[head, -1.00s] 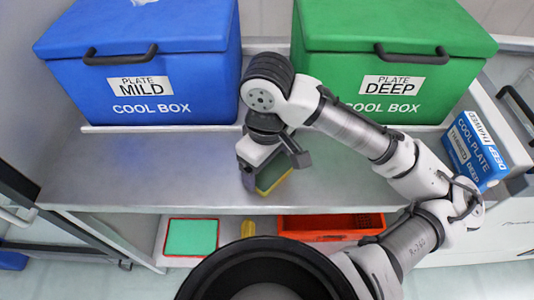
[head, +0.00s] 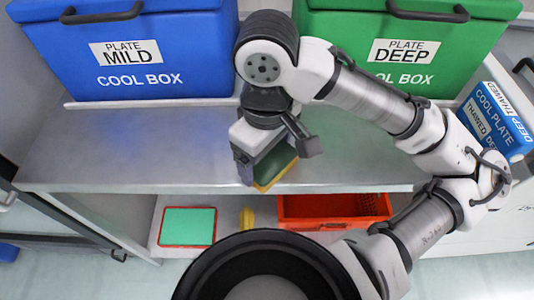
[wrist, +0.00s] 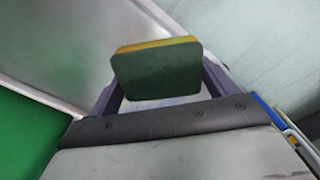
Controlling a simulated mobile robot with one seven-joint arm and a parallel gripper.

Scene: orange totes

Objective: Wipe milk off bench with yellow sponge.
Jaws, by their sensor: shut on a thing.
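My gripper (head: 270,160) is shut on a sponge (head: 275,170) with a dark green face and a yellow layer. In the head view they are at the middle of the steel bench (head: 130,150), close to its front edge. In the wrist view the sponge (wrist: 155,72) sits between both fingers, its green face toward the camera and its yellow edge on the far side. Whether the sponge touches the bench is hard to tell. I cannot make out any milk on the bench; my arm hides part of the surface.
A blue cool box (head: 130,60) and a green cool box (head: 400,60) stand at the back. A blue carton (head: 494,122) is at the right. Below the bench are a red-rimmed green mat (head: 188,226), a yellow item (head: 246,219) and an orange tote (head: 334,210). The bench's left part is clear.

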